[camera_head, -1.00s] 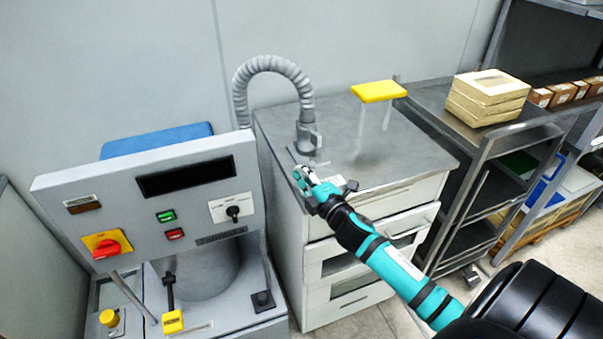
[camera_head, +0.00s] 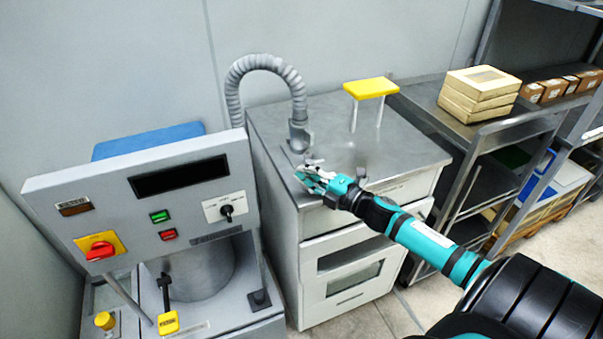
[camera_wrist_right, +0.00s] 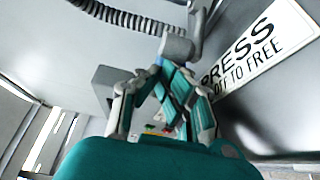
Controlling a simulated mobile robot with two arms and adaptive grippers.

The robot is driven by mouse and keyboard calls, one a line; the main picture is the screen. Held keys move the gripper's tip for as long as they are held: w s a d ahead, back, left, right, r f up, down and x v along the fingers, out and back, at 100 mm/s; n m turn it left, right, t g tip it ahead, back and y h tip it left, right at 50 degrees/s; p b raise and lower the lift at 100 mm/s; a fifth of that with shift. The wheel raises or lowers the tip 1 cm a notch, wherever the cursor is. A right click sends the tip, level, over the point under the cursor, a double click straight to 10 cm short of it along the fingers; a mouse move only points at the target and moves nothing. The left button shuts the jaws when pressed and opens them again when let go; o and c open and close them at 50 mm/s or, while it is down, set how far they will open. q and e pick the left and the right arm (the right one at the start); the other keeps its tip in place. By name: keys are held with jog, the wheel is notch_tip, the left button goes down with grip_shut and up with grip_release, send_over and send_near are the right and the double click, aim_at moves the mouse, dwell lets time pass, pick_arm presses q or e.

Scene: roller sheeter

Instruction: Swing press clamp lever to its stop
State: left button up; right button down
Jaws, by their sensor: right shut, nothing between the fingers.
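My right gripper (camera_head: 308,177) is over the front left of the steel cabinet top, shut and empty, just below the fitting (camera_head: 299,135) at the end of the grey hose. In the wrist view its fingers (camera_wrist_right: 160,82) come together in front of a grey cylindrical part (camera_wrist_right: 177,47) with an arm rising from it. This may be the clamp lever; I cannot tell if the fingers touch it. A white sign (camera_wrist_right: 262,45) reading "PRESS" and "TO FREE" is beside it. A black lever (camera_head: 165,290) with a yellow tag stands on the machine at left. My left gripper is out of view.
The control panel (camera_head: 150,205) with a red knob (camera_head: 100,250) is at left. A yellow slab on two posts (camera_head: 371,88) stands at the back of the cabinet top (camera_head: 410,150). Cream boxes (camera_head: 480,95) sit on the cart to the right.

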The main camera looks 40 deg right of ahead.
aim_at(312, 161)
jog(key=shift+s+d+f, duration=0.1)
jog(key=shift+s+d, duration=0.1)
jog(key=shift+d, duration=0.1)
jog(key=d+n+g+y+b, duration=0.1)
jog(key=y, duration=0.1)
jog(key=s+d+n+y+b, duration=0.1)
jog(key=n+y, duration=0.1)
jog(key=shift+s+d+g+y+b, duration=0.2)
jog(key=shift+d+g+y+b, duration=0.1)
jog(key=shift+d+g, duration=0.1)
jog(key=shift+s+d, duration=0.15)
jog(key=shift+d, duration=1.35)
jog(key=shift+d+r, duration=0.15)
jog(key=shift+r, duration=0.1)
